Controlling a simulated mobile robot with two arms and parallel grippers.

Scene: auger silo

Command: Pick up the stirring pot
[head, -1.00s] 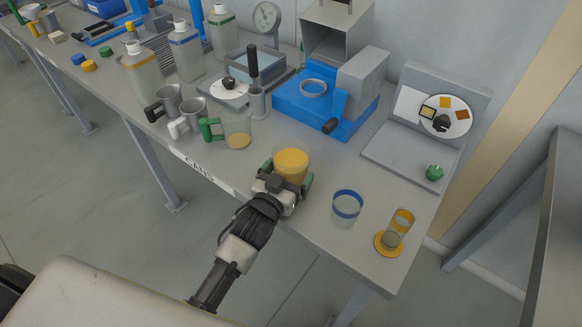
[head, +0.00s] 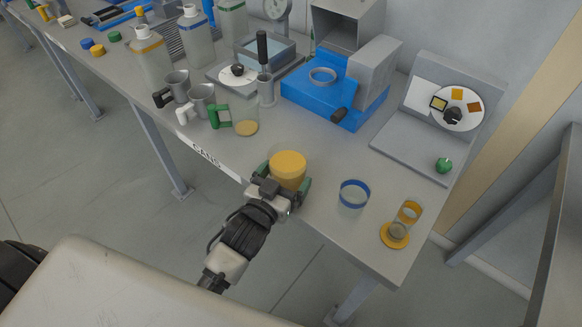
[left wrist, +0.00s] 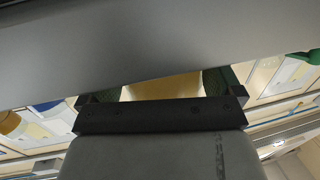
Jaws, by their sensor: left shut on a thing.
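A clear-walled pot with yellow-orange contents (head: 288,165), which looks like the stirring pot, is upright at the table's front edge in the head view. My left gripper (head: 283,187) is shut on it from the front, with green-padded fingers on both sides. In the left wrist view the pot is a tan patch (left wrist: 162,88) between the dark green finger pads; a grey surface hides much of it. I cannot tell whether its base touches the table. My right gripper is not in view.
A blue-rimmed clear cup (head: 353,195) and a small jar on an orange disc (head: 397,233) stand to the right. A green-handled clear mug (head: 245,122) is behind left. A blue machine (head: 330,92) is behind. A grey stand (head: 425,140) is at the right.

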